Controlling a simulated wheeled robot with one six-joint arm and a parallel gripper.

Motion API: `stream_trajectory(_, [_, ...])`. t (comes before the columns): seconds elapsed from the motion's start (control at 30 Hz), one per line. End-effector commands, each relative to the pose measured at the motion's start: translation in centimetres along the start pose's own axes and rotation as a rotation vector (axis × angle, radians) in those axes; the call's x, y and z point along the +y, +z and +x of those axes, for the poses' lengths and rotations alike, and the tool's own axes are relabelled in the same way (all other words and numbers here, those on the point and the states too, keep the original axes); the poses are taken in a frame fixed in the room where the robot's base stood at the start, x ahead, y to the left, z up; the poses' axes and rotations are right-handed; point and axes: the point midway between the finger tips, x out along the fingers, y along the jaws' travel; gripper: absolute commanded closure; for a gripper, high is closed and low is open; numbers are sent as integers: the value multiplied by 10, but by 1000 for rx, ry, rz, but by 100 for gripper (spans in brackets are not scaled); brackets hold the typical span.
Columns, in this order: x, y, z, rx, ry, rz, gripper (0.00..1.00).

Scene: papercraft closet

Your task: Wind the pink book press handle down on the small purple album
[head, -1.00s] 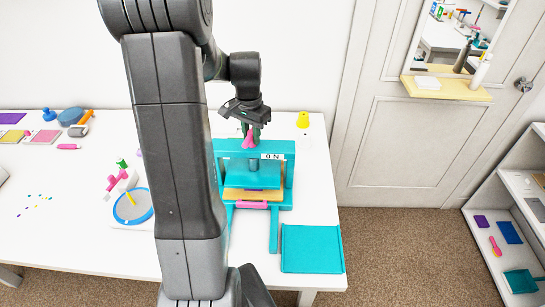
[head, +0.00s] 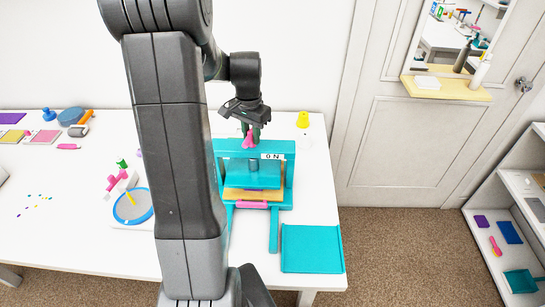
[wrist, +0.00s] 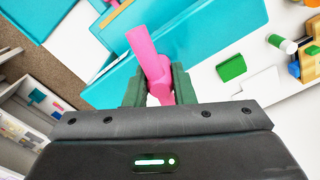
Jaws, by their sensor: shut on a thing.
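The teal book press (head: 282,172) stands on the white table, its frame upright. Its pink handle (head: 248,142) is at the top of the crossbeam, and it also shows in the wrist view (wrist: 150,58). My gripper (head: 252,128) is above the crossbeam, shut on the pink handle; its green fingers (wrist: 160,88) sit on either side of it. Below the beam, the screw (head: 254,164) runs down to the teal plate. Only a thin purple edge, probably the album (head: 262,188), shows between that plate and a tan board (head: 240,195).
A teal tray (head: 312,249) lies at the table's front right corner. A round blue-rimmed item (head: 133,207) and pink clamp-like parts are left of my arm. A door is at the right.

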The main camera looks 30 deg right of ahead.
Motion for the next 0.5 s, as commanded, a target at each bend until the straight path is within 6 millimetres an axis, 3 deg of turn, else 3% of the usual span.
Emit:
stream_trajectory(0.1, [1,2,2,-6,3,1,96])
stream_trajectory(0.13, [1,2,2,-6,3,1,73])
stream_trajectory(0.17, [1,1,2,-6,3,1,70])
stream_trajectory(0.5, [0,0,-2,-2,1,0,70])
